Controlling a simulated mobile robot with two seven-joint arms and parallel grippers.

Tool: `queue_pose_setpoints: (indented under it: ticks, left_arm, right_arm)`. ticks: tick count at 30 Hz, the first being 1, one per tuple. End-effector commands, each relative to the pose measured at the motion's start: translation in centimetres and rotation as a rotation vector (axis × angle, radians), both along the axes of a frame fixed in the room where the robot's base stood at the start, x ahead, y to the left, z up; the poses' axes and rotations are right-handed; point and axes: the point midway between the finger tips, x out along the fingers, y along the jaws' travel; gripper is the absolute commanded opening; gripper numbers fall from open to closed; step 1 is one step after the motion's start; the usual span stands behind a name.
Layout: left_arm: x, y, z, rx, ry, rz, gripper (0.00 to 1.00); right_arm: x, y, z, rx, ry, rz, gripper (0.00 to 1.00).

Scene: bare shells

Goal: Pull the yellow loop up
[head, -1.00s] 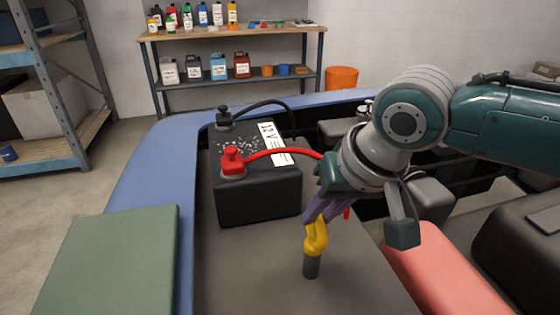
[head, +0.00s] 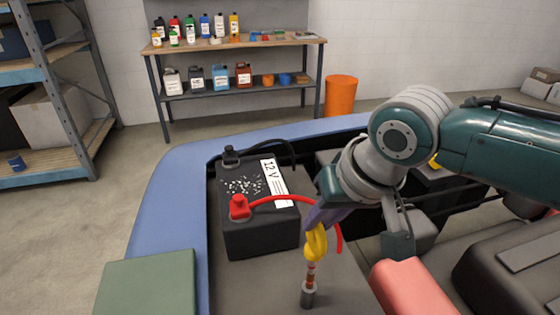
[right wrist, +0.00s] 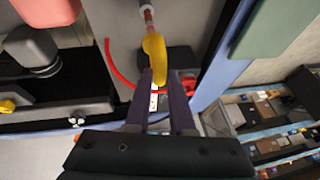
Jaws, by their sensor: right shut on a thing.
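The yellow loop (head: 316,243) hangs upright below my right gripper (head: 315,224), which is shut on it. The loop also shows in the right wrist view (right wrist: 154,48), at the tips of my purple fingers (right wrist: 164,76). A thin rod (head: 311,273) with reddish bands runs down from the loop. Its lower end goes into a short dark grey tube (head: 308,295) standing on the grey surface. How far the rod reaches inside the tube is hidden. My left gripper is not in view.
A black 12 V battery (head: 255,232) with a red terminal cap and red cable stands left of the loop. The blue body edge (head: 170,195) curves around it. A green pad (head: 148,285) lies at front left. A pink-red block (head: 415,290) is right of the tube.

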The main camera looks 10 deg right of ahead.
Motion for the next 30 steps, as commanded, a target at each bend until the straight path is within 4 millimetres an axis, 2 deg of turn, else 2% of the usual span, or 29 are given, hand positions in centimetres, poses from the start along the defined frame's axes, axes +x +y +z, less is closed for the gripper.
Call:
queue_pose_setpoints:
  ticks: [4,5,12,23,30]
  left_arm:
    - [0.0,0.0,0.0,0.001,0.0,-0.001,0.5]
    - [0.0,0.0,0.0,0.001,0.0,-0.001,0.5]
    - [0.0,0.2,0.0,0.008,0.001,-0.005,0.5]
    - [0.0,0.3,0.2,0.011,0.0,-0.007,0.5]
    - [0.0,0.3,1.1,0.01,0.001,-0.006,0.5]
  right_arm:
    - [0.3,0.3,0.5,0.009,-0.008,0.001,0.0]
    - [0.3,0.3,0.5,0.01,-0.009,0.001,0.23]
    - [0.2,0.2,0.4,0.006,-0.007,0.001,0.5]
    - [0.0,0.0,0.7,0.004,-0.004,0.001,0.51]
    - [-1.4,-0.6,4.1,0.004,-0.007,0.004,0.51]
